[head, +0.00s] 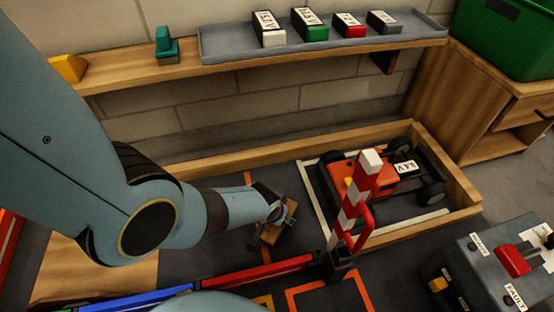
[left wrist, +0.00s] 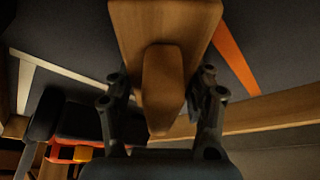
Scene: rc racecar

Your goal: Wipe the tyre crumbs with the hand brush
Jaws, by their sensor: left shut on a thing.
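My left gripper (head: 284,212) reaches in from the left and is low over the dark track floor (head: 218,258). It is shut on the wooden hand brush (head: 271,234). In the left wrist view the brush (left wrist: 124,14) shows as a flat wooden block with a raised handle between the two dark fingers. The bristles are hidden, and I cannot tell whether they touch the floor. No tyre crumbs can be made out. My right gripper is not in view.
A red-and-white striped barrier post (head: 349,205) stands just right of the brush. Behind it an orange racecar (head: 375,178) sits in a white-marked bay. A wooden border (head: 225,160) runs along the back. A grey control box (head: 482,268) is at the lower right.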

